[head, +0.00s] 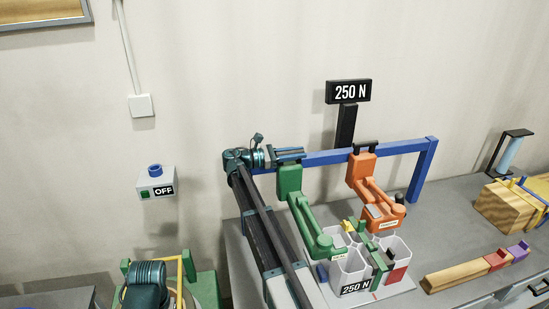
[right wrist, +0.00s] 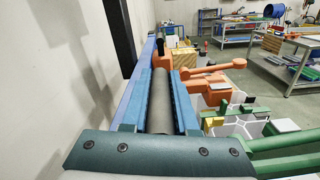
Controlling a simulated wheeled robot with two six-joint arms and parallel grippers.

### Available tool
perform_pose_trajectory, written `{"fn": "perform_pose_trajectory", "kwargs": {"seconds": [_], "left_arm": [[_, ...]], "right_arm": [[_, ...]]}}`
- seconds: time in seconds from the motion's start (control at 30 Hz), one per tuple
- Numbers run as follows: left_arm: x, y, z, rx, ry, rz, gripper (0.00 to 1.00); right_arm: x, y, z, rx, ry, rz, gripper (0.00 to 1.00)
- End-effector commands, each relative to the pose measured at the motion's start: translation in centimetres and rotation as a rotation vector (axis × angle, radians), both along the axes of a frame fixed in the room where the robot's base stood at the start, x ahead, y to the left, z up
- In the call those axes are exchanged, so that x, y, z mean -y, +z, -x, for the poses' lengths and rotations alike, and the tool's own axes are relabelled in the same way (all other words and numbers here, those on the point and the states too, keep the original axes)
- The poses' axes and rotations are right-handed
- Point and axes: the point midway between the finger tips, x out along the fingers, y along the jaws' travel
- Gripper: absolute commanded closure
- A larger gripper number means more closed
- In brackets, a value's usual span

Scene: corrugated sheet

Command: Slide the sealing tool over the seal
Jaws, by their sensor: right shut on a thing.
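My right gripper (head: 290,155) is at the blue rail, over the top of a green tool (head: 290,180) with a jointed arm. In the right wrist view its blue fingers are shut on a grey cylindrical handle (right wrist: 160,100), which seems to be the green tool's. An orange tool (head: 362,172) hangs farther right on the rail; it also shows in the right wrist view (right wrist: 208,85). Both tool arms reach down to white hexagonal tubes (head: 348,270). My left gripper's fingers are not visible.
The blue rail (head: 405,147) runs along the wall above the grey bench (head: 430,235). A "250 N" sign (head: 348,92) stands behind it. A wooden bar (head: 455,277) and a strapped wooden block (head: 505,207) are at the right. An "OFF" switch box (head: 155,183) is on the wall at left.

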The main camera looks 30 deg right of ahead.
Motion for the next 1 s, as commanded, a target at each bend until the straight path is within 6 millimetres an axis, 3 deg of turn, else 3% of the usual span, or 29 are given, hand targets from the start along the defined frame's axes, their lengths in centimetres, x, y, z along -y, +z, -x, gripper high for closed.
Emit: {"fn": "perform_pose_trajectory", "kwargs": {"seconds": [0.03, 0.2, 0.5, 0.7, 1.0], "left_arm": [[0.0, 0.0, 0.0, 0.000, 0.000, 0.000, 0.50], [0.0, 0.0, 0.0, 0.000, -0.001, 0.000, 0.50], [0.0, 0.0, 0.0, 0.000, 0.000, 0.000, 0.50], [0.0, 0.0, 0.0, 0.000, 0.000, 0.000, 0.50], [0.0, 0.0, 0.0, 0.000, 0.000, 0.000, 0.50]], "right_arm": [[1.6, 0.2, 0.5, -0.001, -0.005, 0.005, 1.00], [5.9, 0.2, 1.6, -0.002, -0.004, 0.006, 1.00], [11.7, 0.2, 3.0, -0.002, -0.002, 0.006, 1.00], [13.5, 0.2, 3.4, -0.001, -0.001, 0.006, 1.00], [13.9, 0.2, 3.5, -0.002, 0.000, 0.007, 1.00]]}}
